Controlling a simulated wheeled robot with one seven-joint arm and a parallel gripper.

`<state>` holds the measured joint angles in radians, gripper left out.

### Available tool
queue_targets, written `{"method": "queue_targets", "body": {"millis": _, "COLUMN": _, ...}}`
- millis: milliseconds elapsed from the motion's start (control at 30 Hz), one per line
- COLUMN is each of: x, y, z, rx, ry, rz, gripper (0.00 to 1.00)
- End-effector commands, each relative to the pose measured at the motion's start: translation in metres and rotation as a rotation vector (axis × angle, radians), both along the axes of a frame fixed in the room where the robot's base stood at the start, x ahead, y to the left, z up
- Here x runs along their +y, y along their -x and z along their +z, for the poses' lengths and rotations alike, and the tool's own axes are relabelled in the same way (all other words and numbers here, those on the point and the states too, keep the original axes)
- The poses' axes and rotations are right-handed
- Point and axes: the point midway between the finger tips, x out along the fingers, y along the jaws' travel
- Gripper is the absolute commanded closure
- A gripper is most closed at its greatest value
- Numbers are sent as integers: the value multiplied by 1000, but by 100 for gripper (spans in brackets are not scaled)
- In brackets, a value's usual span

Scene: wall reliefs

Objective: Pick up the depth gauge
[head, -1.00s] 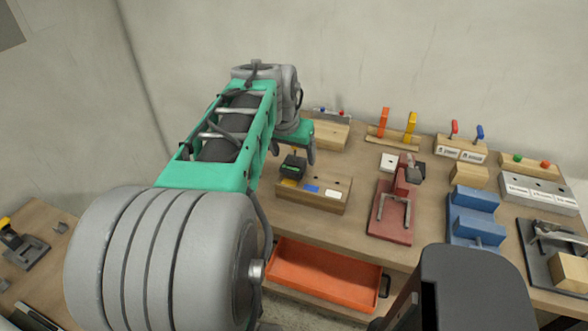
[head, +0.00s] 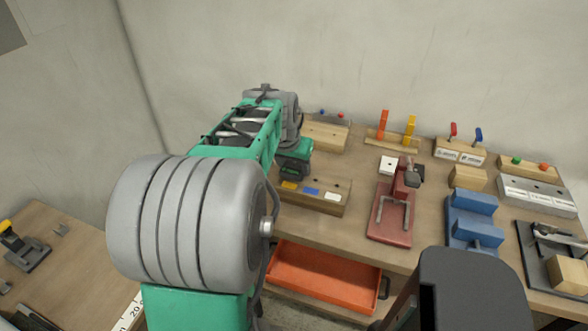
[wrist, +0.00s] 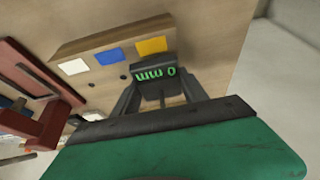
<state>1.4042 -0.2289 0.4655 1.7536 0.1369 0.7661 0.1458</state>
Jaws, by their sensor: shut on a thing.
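The depth gauge (wrist: 154,74) is a small dark device with a green display reading "0 mm", upside down in the wrist view. My gripper (wrist: 158,96) is shut on it, with one dark finger on each side. The gauge is at the wooden block (wrist: 113,68) with yellow, blue and white labels. I cannot tell whether it still touches the block. In the head view my green and grey wrist is over the left end of this block (head: 318,200) and hides the fingers and most or all of the gauge.
A red clamp fixture (head: 388,219) stands right of the block, with blue blocks (head: 472,215) beyond it. An open orange drawer (head: 322,276) juts out below the bench front. Wooden racks with coloured handles line the back. Bare bench top (head: 357,185) lies between block and fixture.

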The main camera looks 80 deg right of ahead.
Motion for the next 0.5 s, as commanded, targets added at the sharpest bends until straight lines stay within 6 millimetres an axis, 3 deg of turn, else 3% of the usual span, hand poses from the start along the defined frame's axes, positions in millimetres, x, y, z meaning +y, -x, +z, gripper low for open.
{"method": "queue_targets", "body": {"millis": 500, "x": 0, "y": 0, "z": 0, "rx": 0, "ry": 0, "rz": 0, "gripper": 96}}
